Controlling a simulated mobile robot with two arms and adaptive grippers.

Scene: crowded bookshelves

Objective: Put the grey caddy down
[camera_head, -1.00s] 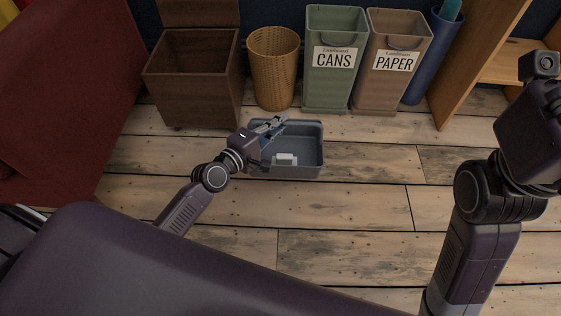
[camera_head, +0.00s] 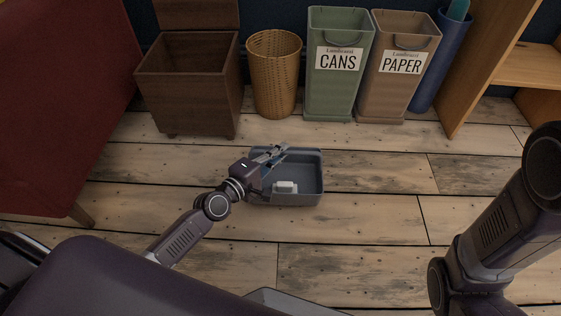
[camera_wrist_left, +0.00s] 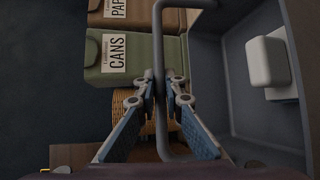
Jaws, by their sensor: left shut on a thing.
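The grey caddy (camera_head: 290,199) is an open box right of my left forearm in the head view. A small white block (camera_head: 285,187) lies in it. My left gripper (camera_head: 275,157) is at the caddy's left side. In the left wrist view, the gripper's fingers (camera_wrist_left: 161,100) are closed around the caddy's grey bar handle (camera_wrist_left: 159,50), with the caddy's inside to the right. I cannot tell whether the caddy's base touches the floor. My right arm is at the right edge of the head view; its gripper is out of sight.
A wooden box (camera_head: 188,100), a wicker basket (camera_head: 274,85), a green CANS bin (camera_head: 336,90), a brown PAPER bin (camera_head: 390,95) and a blue tube (camera_head: 435,65) line the wall. A red sofa (camera_head: 55,110) is at left, a wooden shelf at right. The plank floor (camera_head: 370,215) around the caddy is clear.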

